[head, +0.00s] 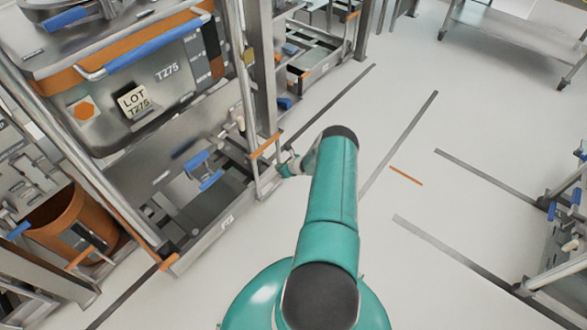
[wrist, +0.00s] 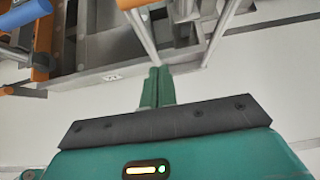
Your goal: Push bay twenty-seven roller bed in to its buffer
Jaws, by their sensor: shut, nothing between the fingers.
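The bay frame (head: 230,214) stands at left in the head view, with a small white label on its low front rail that is too small to read surely. The low grey bed (head: 150,180) with blue handles (head: 210,180) sits inside it, under a grey bin (head: 160,75) marked TZ75; I take it for the roller bed. Its rollers and buffer cannot be made out. My gripper (head: 287,170) is by the bay's front right post, partly hidden by my arm. In the wrist view my gripper (wrist: 158,84) is shut and empty, its fingertips near the labelled rail (wrist: 90,82); contact cannot be told.
An orange-brown round container (head: 75,222) stands left of the bay. A grey bench (head: 515,35) is at top right and another rack (head: 565,250) at right. The pale floor (head: 385,130) between them is clear, with dark stripes and one short orange stripe.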

